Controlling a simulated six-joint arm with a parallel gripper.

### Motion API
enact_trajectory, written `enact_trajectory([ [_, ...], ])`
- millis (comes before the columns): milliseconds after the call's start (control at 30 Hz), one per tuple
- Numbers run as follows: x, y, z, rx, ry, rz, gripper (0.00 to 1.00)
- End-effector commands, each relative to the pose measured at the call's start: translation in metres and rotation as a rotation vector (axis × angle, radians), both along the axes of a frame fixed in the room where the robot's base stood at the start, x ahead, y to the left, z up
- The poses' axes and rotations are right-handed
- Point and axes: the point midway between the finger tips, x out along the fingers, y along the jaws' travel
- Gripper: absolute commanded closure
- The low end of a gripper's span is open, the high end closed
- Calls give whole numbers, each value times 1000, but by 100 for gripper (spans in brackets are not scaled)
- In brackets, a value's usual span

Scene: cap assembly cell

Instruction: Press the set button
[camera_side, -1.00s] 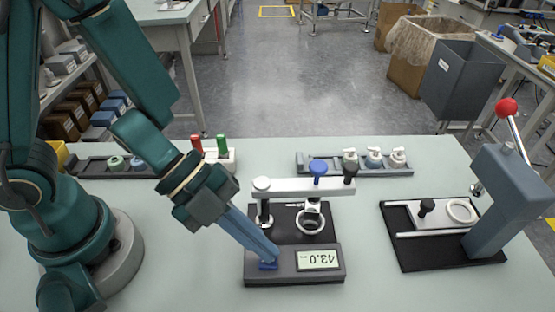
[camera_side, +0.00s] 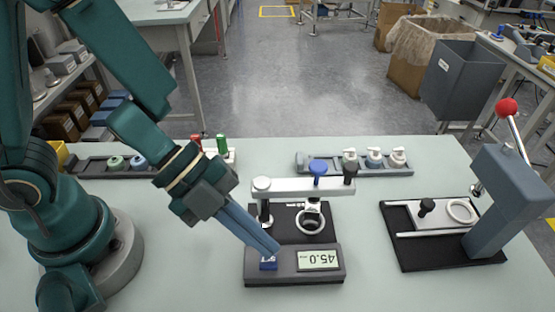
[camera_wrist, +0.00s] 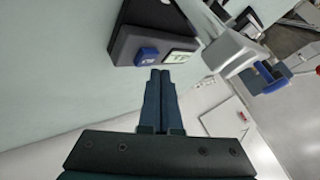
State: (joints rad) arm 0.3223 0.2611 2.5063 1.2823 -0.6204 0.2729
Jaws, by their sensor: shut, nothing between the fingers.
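The set button (camera_side: 268,264) is a small blue block with white lettering on the front left of a dark grey device (camera_side: 295,280). Beside it is a display (camera_side: 318,260), seen upside down, that seems to read 45.0. My gripper (camera_side: 276,251) has its fingers together and empty. Its tips are close above and behind the button, seemingly just clear of it. In the wrist view the button (camera_wrist: 147,56) is in full sight just beyond my fingertips (camera_wrist: 160,74), and the display (camera_wrist: 179,57) is to its right.
A white bridge arm with a blue knob (camera_side: 318,168) stands over the device, right of my fingers. A press with a red-ball lever (camera_side: 506,107) stands at the right. Racks of parts (camera_side: 355,168) line the back.

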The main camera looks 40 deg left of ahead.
Motion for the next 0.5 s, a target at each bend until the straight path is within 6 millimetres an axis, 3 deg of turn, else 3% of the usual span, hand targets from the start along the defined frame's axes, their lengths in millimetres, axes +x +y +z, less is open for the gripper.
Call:
enact_trajectory([
  [367,0,0,2,-1,0,-1,100],
  [500,0,-2,13,-5,-6,-9,100],
])
